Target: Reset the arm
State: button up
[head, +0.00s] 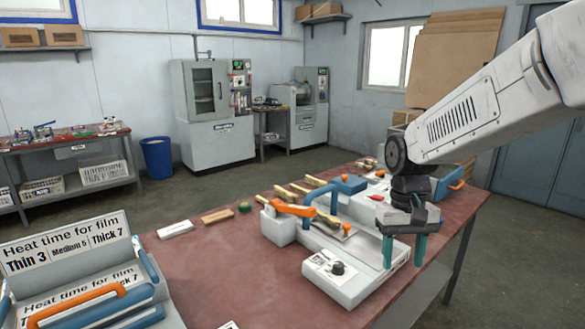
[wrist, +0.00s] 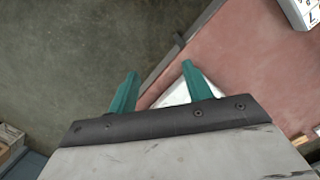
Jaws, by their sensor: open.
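My gripper (head: 404,250) hangs from my arm over the right edge of the red-topped table (head: 205,270), with its two teal fingers pointing down. The fingers are apart with nothing between them. In the wrist view my gripper (wrist: 156,90) is also open, above the table's edge and the grey floor. A white press machine (head: 335,275) with a dark knob, a blue handle and an orange lever stands on the table, just left of and behind the fingers in the head view. I cannot tell the exact gap between fingers and machine.
Several wooden pieces (head: 217,216) and a white block (head: 175,229) lie on the table. A sealer-like device with a "Heat time for film" sign (head: 65,245) stands at front left. Another blue-and-orange device (head: 448,184) is behind my gripper. Open floor (head: 490,260) lies right of the table.

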jog(key=s+d+r+t, duration=0.1)
jog(key=s+d+r, duration=0.1)
jog(key=s, duration=0.9)
jog(key=s+d+r+t, duration=0.2)
jog(key=s+r, duration=0.1)
jog(key=s, duration=0.9)
jog(key=shift+s+d+r, duration=0.15)
jog(key=shift+r, duration=0.15)
